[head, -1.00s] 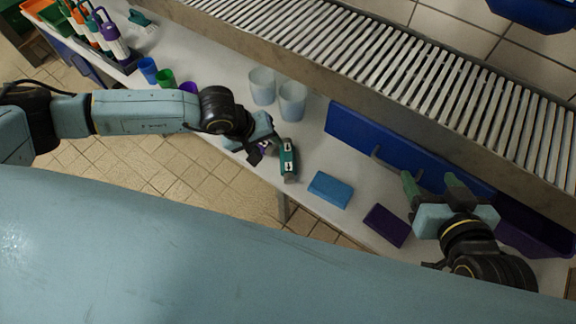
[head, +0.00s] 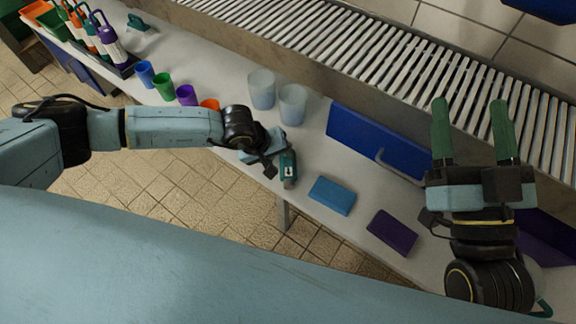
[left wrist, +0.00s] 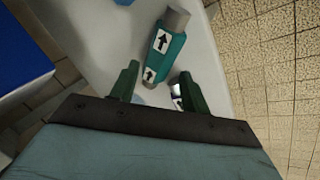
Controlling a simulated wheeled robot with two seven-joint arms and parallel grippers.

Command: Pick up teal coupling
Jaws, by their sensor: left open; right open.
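The teal coupling (head: 288,172) lies on the white table in the head view, partly hidden by my left gripper. In the left wrist view the coupling (left wrist: 170,46) shows a grey end and white labels with black arrows. My left gripper (head: 270,160) is at its left side in the head view. In the left wrist view the open fingers (left wrist: 158,80) are apart, with the coupling's near end just ahead of the gap between them. I cannot tell whether they touch it. My right gripper (head: 470,125) is open and empty, fingers pointing up the picture.
A blue block (head: 332,195) and a purple block (head: 391,232) lie right of the coupling. Two translucent cups (head: 292,104) stand behind it. Small coloured cups (head: 187,95) stand further left. A blue panel (head: 375,142) stands before the roller conveyor (head: 380,60).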

